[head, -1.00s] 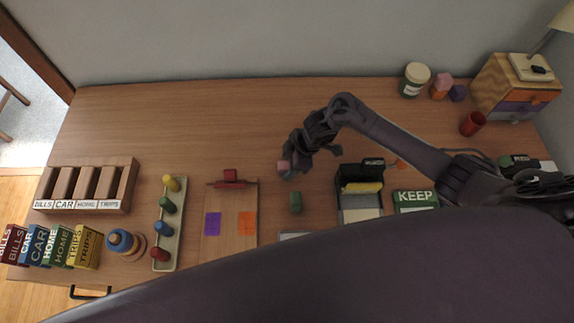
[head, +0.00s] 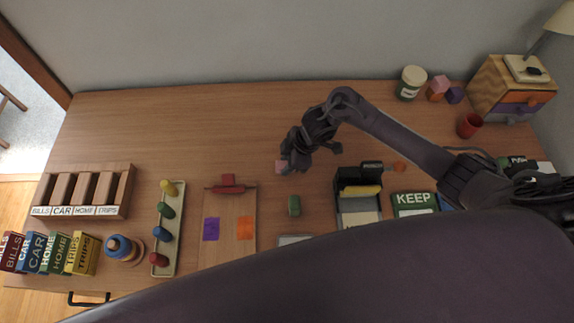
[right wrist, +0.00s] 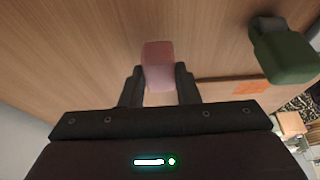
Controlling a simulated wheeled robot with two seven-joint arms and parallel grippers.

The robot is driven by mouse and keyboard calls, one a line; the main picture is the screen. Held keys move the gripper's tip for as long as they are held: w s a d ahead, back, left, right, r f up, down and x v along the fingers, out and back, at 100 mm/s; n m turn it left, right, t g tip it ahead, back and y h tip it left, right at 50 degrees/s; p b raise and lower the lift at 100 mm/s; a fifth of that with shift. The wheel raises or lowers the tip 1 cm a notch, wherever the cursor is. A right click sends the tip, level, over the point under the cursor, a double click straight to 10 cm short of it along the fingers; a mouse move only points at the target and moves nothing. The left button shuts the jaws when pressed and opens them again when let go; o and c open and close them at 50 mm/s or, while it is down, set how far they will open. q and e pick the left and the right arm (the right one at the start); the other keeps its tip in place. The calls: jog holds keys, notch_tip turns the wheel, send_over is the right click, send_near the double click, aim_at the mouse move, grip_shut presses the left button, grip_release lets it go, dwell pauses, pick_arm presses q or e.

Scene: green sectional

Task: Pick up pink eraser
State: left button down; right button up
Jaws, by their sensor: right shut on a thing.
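The pink eraser (right wrist: 158,64) is a small pink block. In the right wrist view it sits between the two fingers of my right gripper (right wrist: 159,85), which is shut on it. In the head view the eraser (head: 281,167) shows at the tip of my right gripper (head: 286,165), over the middle of the desk. I cannot tell how far it is above the surface. My left gripper is not in view.
A green block (head: 294,205) stands close by; it also shows in the right wrist view (right wrist: 288,55). A clipboard (head: 228,255) with purple and orange squares lies to the left. A black box (head: 358,215) is to the right.

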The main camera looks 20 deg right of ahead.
notch_tip(320, 180, up, 17)
jog(key=p, duration=0.1)
jog(key=shift+r+p, duration=0.2)
jog(key=shift+p, duration=0.2)
